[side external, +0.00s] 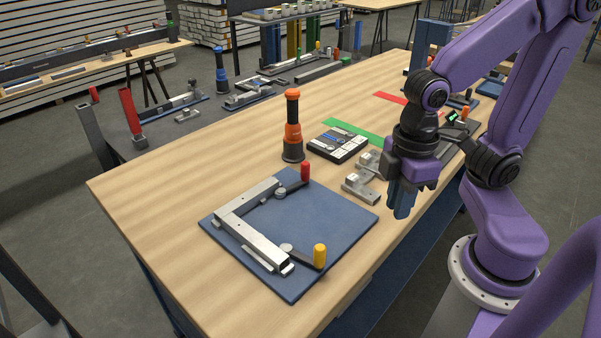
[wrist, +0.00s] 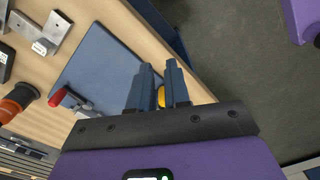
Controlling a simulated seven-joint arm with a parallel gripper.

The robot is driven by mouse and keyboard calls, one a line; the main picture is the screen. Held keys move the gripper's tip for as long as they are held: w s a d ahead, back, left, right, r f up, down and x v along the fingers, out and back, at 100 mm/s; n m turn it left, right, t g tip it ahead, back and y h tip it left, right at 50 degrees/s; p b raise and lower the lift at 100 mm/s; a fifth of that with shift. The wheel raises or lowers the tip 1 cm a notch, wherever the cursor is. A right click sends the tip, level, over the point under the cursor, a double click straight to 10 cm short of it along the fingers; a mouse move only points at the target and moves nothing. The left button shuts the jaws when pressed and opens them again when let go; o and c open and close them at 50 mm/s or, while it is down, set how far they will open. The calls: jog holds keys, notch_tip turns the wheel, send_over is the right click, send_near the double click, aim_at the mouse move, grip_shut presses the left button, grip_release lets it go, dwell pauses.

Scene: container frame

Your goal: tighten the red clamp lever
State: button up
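In the wrist view the red lever (wrist: 57,97) is at the left, beside the blue plate. A yellow lever (side external: 320,256) is at the near corner; part of it (wrist: 161,97) shows between my fingers in the wrist view. My gripper (side external: 401,212) hangs fingers down to the right of the blue plate (side external: 338,215), apart from both levers. In the wrist view my gripper (wrist: 159,66) has a narrow gap between its fingers and holds nothing.
An orange and black tool (side external: 292,125) stands upright behind the plate. The wooden tabletop left of the plate is clear.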

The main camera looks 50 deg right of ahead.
jog(key=w+m, duration=0.1)
jog(key=w, duration=0.1)
jog(key=w+a+m, duration=0.1)
jog(key=w, duration=0.2)
jog(key=w+a+r+m, duration=0.1)
jog(key=w, duration=0.2)
jog(key=shift+w+a+m+g, duration=0.15)
jog(key=shift+w+m+g, duration=0.05)
jog(key=shift+m+g, duration=0.1)
grip_shut()
jog(key=m+g, duration=0.2)
jog(key=m, duration=1)
send_over(299, 177)
jog(key=w, duration=0.2)
jog(key=w+x, duration=0.1)
jog(key=x, duration=0.3)
jog(key=shift+y, duration=0.4)
jog(key=x, duration=0.6)
jog(key=d+x, duration=0.1)
jog(key=x, duration=0.3)
jog(key=shift+f, duration=0.1)
jog(key=shift+s, duration=0.1)
